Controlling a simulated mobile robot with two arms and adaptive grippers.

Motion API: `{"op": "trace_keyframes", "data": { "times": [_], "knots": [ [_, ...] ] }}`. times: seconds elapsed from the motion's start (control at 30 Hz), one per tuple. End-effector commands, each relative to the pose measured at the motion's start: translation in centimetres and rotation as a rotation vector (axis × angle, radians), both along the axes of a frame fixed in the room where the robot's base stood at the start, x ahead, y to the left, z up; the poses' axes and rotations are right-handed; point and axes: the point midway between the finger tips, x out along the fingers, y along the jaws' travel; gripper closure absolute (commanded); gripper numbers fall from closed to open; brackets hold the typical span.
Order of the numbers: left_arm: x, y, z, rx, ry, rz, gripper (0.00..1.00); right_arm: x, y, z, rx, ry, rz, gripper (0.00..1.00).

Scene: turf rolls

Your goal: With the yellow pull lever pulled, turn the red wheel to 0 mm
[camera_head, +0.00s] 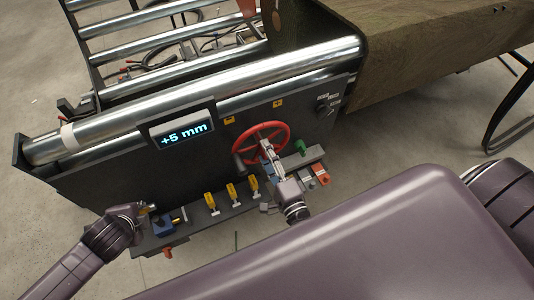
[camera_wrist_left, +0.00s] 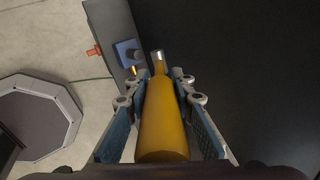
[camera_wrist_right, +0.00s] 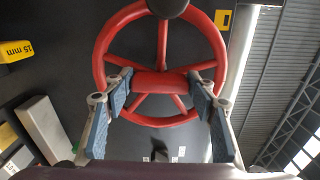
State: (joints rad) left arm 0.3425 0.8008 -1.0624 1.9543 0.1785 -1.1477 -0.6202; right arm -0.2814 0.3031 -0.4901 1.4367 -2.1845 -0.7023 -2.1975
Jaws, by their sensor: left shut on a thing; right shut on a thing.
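The red wheel (camera_head: 287,131) is on the front of the dark machine panel. My right gripper (camera_head: 267,148) is in front of it. In the right wrist view, its fingers (camera_wrist_right: 160,82) close on both ends of the thick red middle part of the wheel (camera_wrist_right: 104,40). A dark knob (camera_wrist_right: 167,7) sits on the rim. My left gripper (camera_head: 147,209) is at the panel's lower left. In the left wrist view, its fingers (camera_wrist_left: 166,88) are shut on the yellow pull lever (camera_wrist_left: 162,125), which has a metal tip. The display (camera_head: 185,134) reads +5 mm.
A blue block (camera_head: 165,228) is beside my left gripper. A green knob (camera_head: 301,147) and an orange-red part (camera_head: 320,176) are right of the wheel. A metal roller (camera_head: 200,95) runs above the panel.

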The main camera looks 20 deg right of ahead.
Motion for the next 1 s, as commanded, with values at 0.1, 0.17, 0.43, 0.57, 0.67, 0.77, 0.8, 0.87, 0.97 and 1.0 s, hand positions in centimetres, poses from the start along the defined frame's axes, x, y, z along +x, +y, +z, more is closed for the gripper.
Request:
{"op": "trace_keyframes", "data": {
  "times": [0.1,0.17,0.43,0.57,0.67,0.77,0.8,0.87,0.97,1.0],
  "knots": [
    [-0.61,0.46,-0.56,0.012,0.018,0.005,1.0,-0.05,0.33,-0.31,-0.077,0.008,0.007,0.92],
    [-0.6,0.47,-0.56,0.012,0.017,0.005,1.0,-0.05,0.35,-0.33,-0.111,0.008,0.008,0.92],
    [-0.56,0.51,-0.51,0.012,0.016,0.005,1.0,-0.06,0.38,-0.38,-0.208,0.008,0.009,0.92],
    [-0.54,0.52,-0.5,0.012,0.016,0.005,1.0,-0.06,0.4,-0.4,-0.226,0.008,0.009,0.92],
    [-0.53,0.54,-0.48,0.012,0.016,0.005,1.0,-0.07,0.42,-0.4,-0.231,0.008,0.009,0.92],
    [-0.51,0.55,-0.46,0.013,0.015,0.006,1.0,-0.07,0.44,-0.4,-0.233,0.008,0.01,0.92],
    [-0.5,0.55,-0.46,0.013,0.015,0.006,1.0,-0.07,0.45,-0.4,-0.233,0.008,0.01,0.92],
    [-0.49,0.56,-0.44,0.013,0.015,0.007,1.0,-0.07,0.46,-0.4,-0.232,0.008,0.01,0.92],
    [-0.47,0.57,-0.43,0.012,0.014,0.006,1.0,-0.07,0.48,-0.4,-0.232,0.008,0.01,0.92],
    [-0.46,0.57,-0.43,0.012,0.014,0.006,1.0,-0.07,0.48,-0.39,-0.232,0.008,0.011,0.46]
  ]
}}
